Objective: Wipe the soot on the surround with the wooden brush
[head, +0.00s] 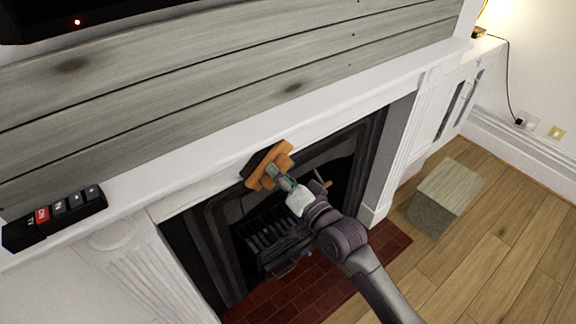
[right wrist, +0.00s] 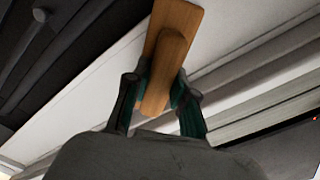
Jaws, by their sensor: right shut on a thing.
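The wooden brush (head: 256,172) is an orange-brown block with a dark face, held against or very near the white surround (head: 215,184) under the mantel shelf. My right gripper (head: 276,178) is shut on its handle. In the right wrist view, the two fingers (right wrist: 158,95) pinch the wooden handle of the brush (right wrist: 180,20) from both sides, and the white surround (right wrist: 90,90) lies behind it. I cannot tell whether the brush touches the surround. No soot shows clearly; the brush and gripper hide part of the surround. My left gripper is not in view.
A black remote (head: 55,217) lies on the left of the mantel shelf (head: 170,165). The dark fireplace with a grate (head: 268,240) is below. A red tiled hearth (head: 300,296) lies in front, and a grey wooden block (head: 447,195) stands on the floor to the right.

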